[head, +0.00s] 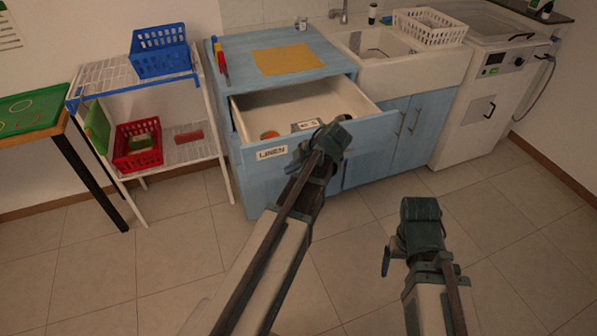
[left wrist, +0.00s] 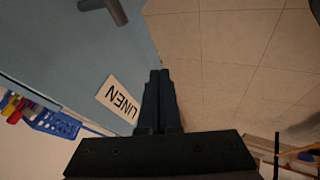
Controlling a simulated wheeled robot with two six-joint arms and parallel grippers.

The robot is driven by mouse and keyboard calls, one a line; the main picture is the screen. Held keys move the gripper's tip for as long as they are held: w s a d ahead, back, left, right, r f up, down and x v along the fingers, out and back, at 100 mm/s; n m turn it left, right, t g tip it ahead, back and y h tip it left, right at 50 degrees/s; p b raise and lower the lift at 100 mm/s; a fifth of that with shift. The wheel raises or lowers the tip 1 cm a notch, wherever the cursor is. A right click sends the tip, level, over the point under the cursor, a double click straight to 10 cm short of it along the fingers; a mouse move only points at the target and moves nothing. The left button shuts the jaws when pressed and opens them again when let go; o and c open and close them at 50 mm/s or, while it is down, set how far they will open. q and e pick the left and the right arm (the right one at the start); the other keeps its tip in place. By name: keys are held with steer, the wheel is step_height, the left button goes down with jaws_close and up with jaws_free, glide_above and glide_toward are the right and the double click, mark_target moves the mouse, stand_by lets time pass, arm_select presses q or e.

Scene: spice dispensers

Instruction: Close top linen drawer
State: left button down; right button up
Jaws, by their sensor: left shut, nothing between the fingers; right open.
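The top linen drawer (head: 262,156) of the blue cabinet stands pulled open. Its light blue front carries a white LINEN label (head: 271,153), which also shows turned over in the left wrist view (left wrist: 118,97). Inside the drawer are a small round orange thing (head: 270,134) and a grey and white item (head: 305,125). My left gripper (head: 298,158) is shut and empty at the drawer front, right of the label; its closed fingers (left wrist: 160,80) show in the left wrist view. I cannot tell whether they touch the front. My right gripper (head: 387,262) is open, low over the floor.
The cabinet top (head: 325,69) holds an orange-yellow mat (head: 288,59). A white rack (head: 190,150) with a blue basket (head: 160,52) and a red basket (head: 138,146) stands left. A sink and a white machine (head: 490,101) stand right. The floor in front is clear.

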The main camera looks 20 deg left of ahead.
mark_target(279, 164)
arm_select(q)
steer(key=shift+w+a+r, duration=0.1)
steer(key=shift+w+a, duration=1.05)
steer(key=shift+w, duration=0.1)
steer(key=shift+w+a, duration=0.15)
steer(key=shift+a, duration=0.1)
steer(key=shift+w, duration=0.1)
steer(key=w+a, duration=2)
steer(key=a, duration=0.1)
steer(key=shift+w+a, duration=0.45)
steer(key=shift+a, duration=0.05)
steer(key=shift+w+a+r, duration=0.1)
steer(key=shift+a+r, duration=0.05)
